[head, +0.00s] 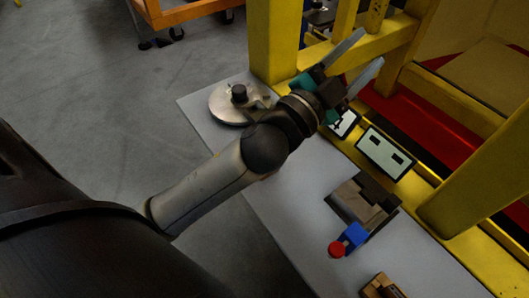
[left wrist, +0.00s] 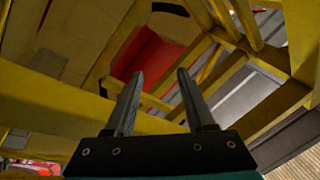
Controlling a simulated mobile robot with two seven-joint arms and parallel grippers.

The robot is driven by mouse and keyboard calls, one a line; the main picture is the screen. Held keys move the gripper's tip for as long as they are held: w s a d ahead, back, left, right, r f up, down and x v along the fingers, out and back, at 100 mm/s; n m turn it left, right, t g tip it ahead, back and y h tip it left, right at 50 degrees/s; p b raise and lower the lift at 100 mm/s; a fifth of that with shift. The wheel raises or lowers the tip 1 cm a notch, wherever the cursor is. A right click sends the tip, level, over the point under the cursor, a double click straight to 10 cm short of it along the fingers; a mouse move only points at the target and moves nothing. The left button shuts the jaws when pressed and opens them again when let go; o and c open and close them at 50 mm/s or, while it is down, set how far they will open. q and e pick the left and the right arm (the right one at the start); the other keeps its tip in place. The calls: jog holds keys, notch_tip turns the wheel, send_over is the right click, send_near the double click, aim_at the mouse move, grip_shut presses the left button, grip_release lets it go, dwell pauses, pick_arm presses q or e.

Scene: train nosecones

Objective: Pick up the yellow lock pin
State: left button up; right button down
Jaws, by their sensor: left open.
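My left gripper (head: 372,46) is open and empty, raised at the yellow frame (head: 272,45) with its fingers pointing up and right. In the left wrist view, its two fingers (left wrist: 160,74) stand apart with nothing between them, facing yellow beams (left wrist: 60,103). I cannot pick out a separate yellow lock pin in either view; it may be hidden by the arm or blend with the yellow frame. My right gripper is not in view.
The grey table (head: 290,195) carries a round metal disc (head: 225,108) with a black knob, a dark block fixture (head: 345,198), a blue piece (head: 355,235) with a red round end (head: 336,249), and a wooden block (head: 382,285). A white slotted panel (head: 386,152) leans by the frame.

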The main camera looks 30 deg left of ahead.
pick_arm(q)
jog(key=s+d+r+m+g+h, duration=0.2)
jog(key=d+r+m+h, duration=0.35)
jog(key=m+h, duration=0.35)
jog(key=s+d+f+m+g+h, duration=0.35)
jog(key=s+d+m+g, duration=0.35)
jog(key=m+g, duration=0.8)
jog(key=w+a+f+m+g+y, duration=0.25)
jog(key=a+f+m+y, duration=0.25)
jog(key=a+f+y, duration=0.6)
jog(key=w+a+f+n+g+y, duration=0.1)
jog(key=a+f+n+y, duration=0.15)
jog(key=a+y, duration=0.9)
jog(key=a+f+h, duration=0.1)
jog(key=f, duration=0.2)
jog(key=a+f+h, duration=0.1)
jog(key=a+f, duration=0.1)
jog(key=a+f+h, duration=0.1)
jog(key=f+h, duration=0.1)
jog(key=f, duration=0.1)
jog(key=shift+a+f, duration=0.3)
jog(key=shift+f, duration=0.05)
jog(key=shift+s+d+f, duration=0.1)
jog(key=shift+d+f, duration=0.05)
jog(key=shift+f, duration=1.25)
jog(key=shift+s+d+f, duration=0.1)
jog(key=shift+f, duration=1.25)
jog(key=shift+w, duration=0.1)
